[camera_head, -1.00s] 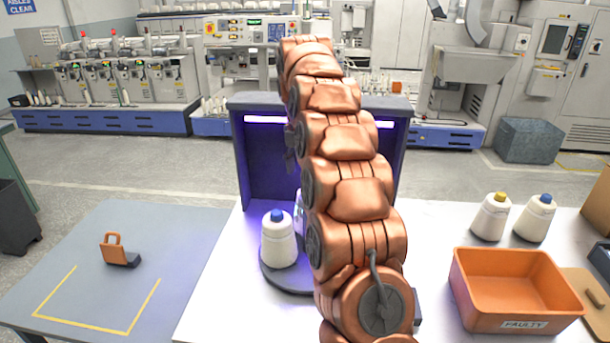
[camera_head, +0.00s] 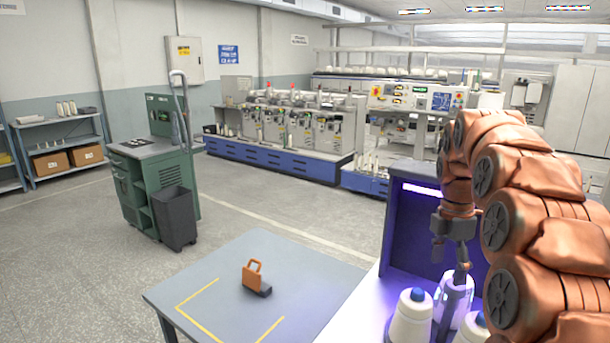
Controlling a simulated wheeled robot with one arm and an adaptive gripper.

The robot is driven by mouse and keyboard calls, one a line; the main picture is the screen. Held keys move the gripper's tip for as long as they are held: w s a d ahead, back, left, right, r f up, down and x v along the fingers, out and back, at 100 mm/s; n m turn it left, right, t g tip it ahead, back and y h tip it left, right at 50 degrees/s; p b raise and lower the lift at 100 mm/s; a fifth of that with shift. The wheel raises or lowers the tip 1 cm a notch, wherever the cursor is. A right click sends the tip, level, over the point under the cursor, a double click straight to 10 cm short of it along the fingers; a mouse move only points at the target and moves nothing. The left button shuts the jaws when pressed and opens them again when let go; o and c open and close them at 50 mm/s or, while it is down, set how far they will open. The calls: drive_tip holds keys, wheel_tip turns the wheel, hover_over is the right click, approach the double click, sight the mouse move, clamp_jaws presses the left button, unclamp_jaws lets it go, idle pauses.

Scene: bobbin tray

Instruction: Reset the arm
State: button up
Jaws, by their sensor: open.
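My copper-coloured arm bends down at the right of the head view. My gripper (camera_head: 450,257) hangs from it, dark grey, fingers down and open, with nothing seen between them. A white bobbin with a blue cap (camera_head: 409,322) stands at the lower left of the cylinder. Another blue-capped bobbin (camera_head: 471,331) is partly cut off by the frame's bottom edge and my arm.
A grey table (camera_head: 310,268) at the left carries an orange-handled block (camera_head: 254,277) and a yellow outline. A white worktop (camera_head: 355,318) lies beside it. A green cabinet (camera_head: 150,188) with a dark bin (camera_head: 175,218) stands behind on open floor. Machines line the back.

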drive_tip(key=s+a+f+m, duration=0.3)
drive_tip(key=s+m, duration=0.3)
drive_tip(key=s, duration=0.5)
drive_tip(key=s+a+f+m, duration=0.3)
drive_tip(key=s+a+m, duration=0.2)
drive_tip(key=s, duration=0.7)
drive_tip(key=s+a+f+m, duration=0.4)
drive_tip(key=s+m, duration=0.4)
drive_tip(key=s, duration=0.4)
drive_tip(key=shift+s+a+g, duration=0.15)
drive_tip(key=shift+a+g, duration=0.25)
drive_tip(key=shift+d+f+m, duration=0.1)
drive_tip(key=shift+m, duration=0.2)
